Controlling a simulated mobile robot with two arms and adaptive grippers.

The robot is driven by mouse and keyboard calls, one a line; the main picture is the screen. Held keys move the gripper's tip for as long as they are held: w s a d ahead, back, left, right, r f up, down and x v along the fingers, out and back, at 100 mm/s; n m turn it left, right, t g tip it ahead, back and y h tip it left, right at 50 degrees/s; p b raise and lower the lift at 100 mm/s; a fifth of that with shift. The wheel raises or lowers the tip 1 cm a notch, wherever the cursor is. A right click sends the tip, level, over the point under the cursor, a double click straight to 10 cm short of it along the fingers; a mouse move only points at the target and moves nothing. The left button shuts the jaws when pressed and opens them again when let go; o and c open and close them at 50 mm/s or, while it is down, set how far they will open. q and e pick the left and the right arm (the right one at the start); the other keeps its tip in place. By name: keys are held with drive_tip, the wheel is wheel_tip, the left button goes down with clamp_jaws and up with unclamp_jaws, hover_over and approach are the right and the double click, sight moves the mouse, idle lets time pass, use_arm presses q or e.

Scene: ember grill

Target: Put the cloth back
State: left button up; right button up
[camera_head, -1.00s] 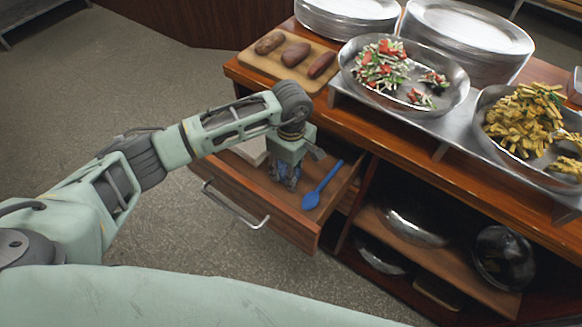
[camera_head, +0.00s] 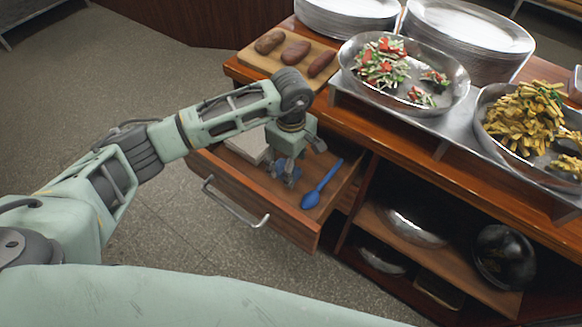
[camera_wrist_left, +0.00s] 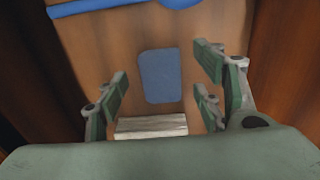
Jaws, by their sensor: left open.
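A flat blue rectangle, which looks like the folded cloth (camera_wrist_left: 160,77), lies on the wooden floor of the open drawer (camera_head: 232,192). In the left wrist view it lies below and between my open left gripper's fingers (camera_wrist_left: 163,80), and nothing is held. In the head view my left gripper (camera_head: 285,178) points down into the drawer and mostly hides the cloth. A blue spoon (camera_head: 322,184) lies to the right of it in the drawer; part of it shows at the top of the left wrist view (camera_wrist_left: 125,8). My right gripper is not in view.
A pale block-like item (camera_head: 247,145) lies in the drawer at the left of the gripper. The counter above holds a board with brown items (camera_head: 262,62), a salad tray (camera_head: 350,72), a tray of yellow food (camera_head: 487,120) and plates. Open shelves hold metalware (camera_head: 415,228).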

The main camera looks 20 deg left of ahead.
use_arm(q)
wheel_tip(320, 180, up, 10)
drive_tip(key=b, duration=0.1)
drive_tip(key=shift+b, duration=0.3)
drive_tip(key=shift+f, duration=0.1)
